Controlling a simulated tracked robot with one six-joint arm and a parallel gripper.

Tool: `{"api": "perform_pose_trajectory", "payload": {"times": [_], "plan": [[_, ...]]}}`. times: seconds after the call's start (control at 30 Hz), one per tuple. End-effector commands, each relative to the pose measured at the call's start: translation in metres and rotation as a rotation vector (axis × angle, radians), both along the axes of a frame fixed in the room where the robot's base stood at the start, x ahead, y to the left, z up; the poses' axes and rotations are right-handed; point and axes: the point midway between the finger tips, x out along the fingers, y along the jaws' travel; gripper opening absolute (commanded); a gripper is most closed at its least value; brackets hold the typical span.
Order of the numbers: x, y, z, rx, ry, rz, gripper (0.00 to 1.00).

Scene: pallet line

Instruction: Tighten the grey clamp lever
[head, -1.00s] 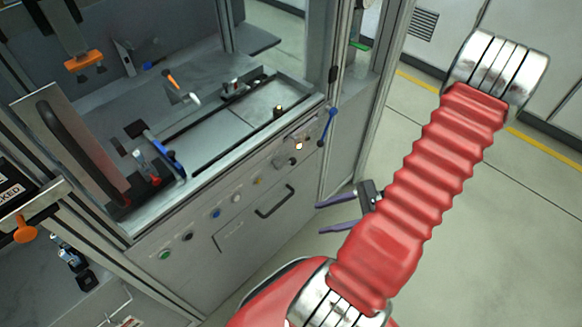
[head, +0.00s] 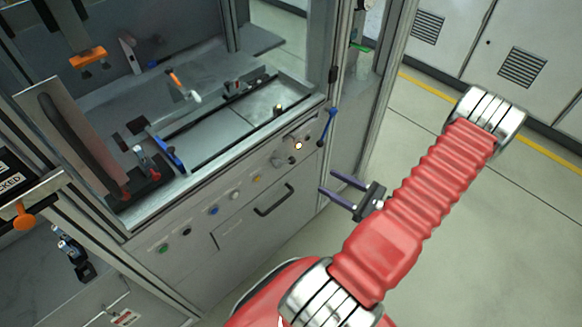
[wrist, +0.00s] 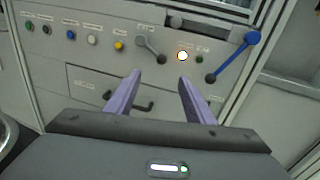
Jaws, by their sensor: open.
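The grey clamp lever (wrist: 150,44) is on the front panel in the wrist view, left of a lit white button, its arm slanting down to the right. In the head view the lever (head: 284,160) is small and hard to make out below the lit button. My gripper (wrist: 159,78) is open and empty, its two purple fingers pointing at the panel just below the lever. In the head view my gripper (head: 327,182) is in front of the panel, right of the drawer handle, apart from the lever.
A blue lever (wrist: 234,56) stands at the panel's right edge, right of the lit button (wrist: 183,56). Coloured buttons line the panel to the left. A drawer handle (head: 274,199) juts out below. Open floor lies to the right.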

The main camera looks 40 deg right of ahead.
Motion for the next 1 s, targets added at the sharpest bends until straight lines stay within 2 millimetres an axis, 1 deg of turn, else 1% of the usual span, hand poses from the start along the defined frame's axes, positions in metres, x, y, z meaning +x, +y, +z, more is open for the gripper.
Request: {"api": "perform_pose_trajectory", "payload": {"times": [0.33, 0.47, 0.67, 1.0], "plan": [[0.0, 0.001, 0.001, -0.005, -0.005, 0.003, 0.49], [0.004, 0.002, 0.001, -0.005, -0.005, 0.003, 0.49], [0.019, 0.006, 0.001, -0.004, -0.005, 0.005, 0.49], [0.055, 0.014, 0.001, -0.004, -0.004, 0.005, 0.49]]}}
